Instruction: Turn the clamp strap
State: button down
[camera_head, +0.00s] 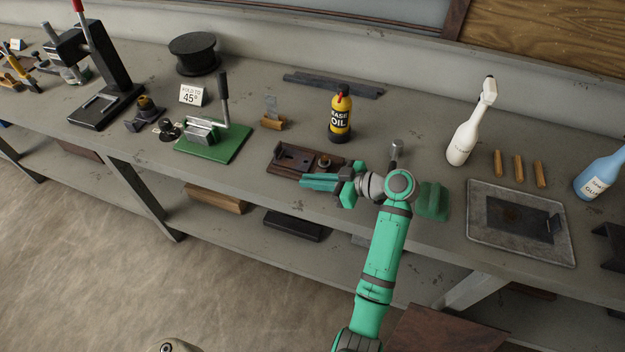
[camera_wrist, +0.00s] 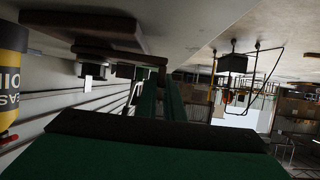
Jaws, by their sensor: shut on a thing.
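A dark brown clamp fixture (camera_head: 285,166) lies near the front edge of the bench, with a dark clamp strap (camera_head: 294,153) and a round nut or stud (camera_head: 324,162) on top. My gripper (camera_head: 306,182) reaches in from the right along the fixture's front side, its green fingers pointing left. In the wrist view the fingers (camera_wrist: 160,92) come together at a dark piece (camera_wrist: 138,72) of the fixture, which appears upside down. They are shut on what I take to be the strap. The exact contact is hard to see.
A yellow and black oil bottle (camera_head: 341,115) stands behind the fixture. A white spray bottle (camera_head: 467,135) stands farther back.

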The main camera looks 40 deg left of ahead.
jog(key=shift+d+f, duration=0.1)
jog(key=shift+f, duration=0.05)
jog(key=c, duration=1.9)
grip_release()
jog(key=shift+o, duration=0.2)
jog(key=v, duration=1.1)
jog(key=shift+w, duration=0.1)
